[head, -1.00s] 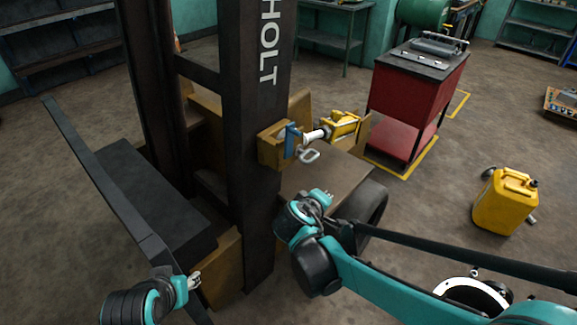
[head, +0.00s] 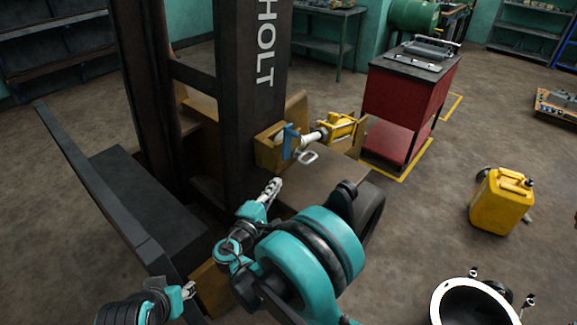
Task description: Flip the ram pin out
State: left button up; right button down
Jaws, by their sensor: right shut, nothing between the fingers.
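The ram pin (head: 307,157), a small metal piece with a loop-shaped end, sits at the ram's near end by the blue part (head: 290,141) on the mast bracket (head: 268,152). The ram (head: 318,136) has a white rod and a yellow body. My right gripper (head: 275,184) is shut and empty, pointing up, below and left of the pin and apart from it in the picture. My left gripper (head: 188,290) is at the bottom left near the fork carriage, small in view; its jaw state is unclear.
The dark forklift mast (head: 252,100) rises just left of the pin. A red cabinet (head: 405,108) stands behind right. A yellow jerrycan (head: 501,201) stands on the floor at right. The floor between them is open.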

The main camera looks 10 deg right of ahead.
jog(key=b, duration=0.2)
send_near(296, 155)
jog(key=x, duration=0.4)
jog(key=shift+s+r, duration=0.1)
jog(key=shift+r, duration=0.2)
pick_arm(q)
notch_tip(296, 155, down, 2)
jog(key=shift+f, duration=0.1)
jog(key=shift+f+b, duration=0.45)
jog(key=shift+b, duration=0.05)
pick_arm(e)
jog(key=s+d, duration=0.4)
jog(key=s, duration=0.2)
jog(key=shift+d, duration=0.25)
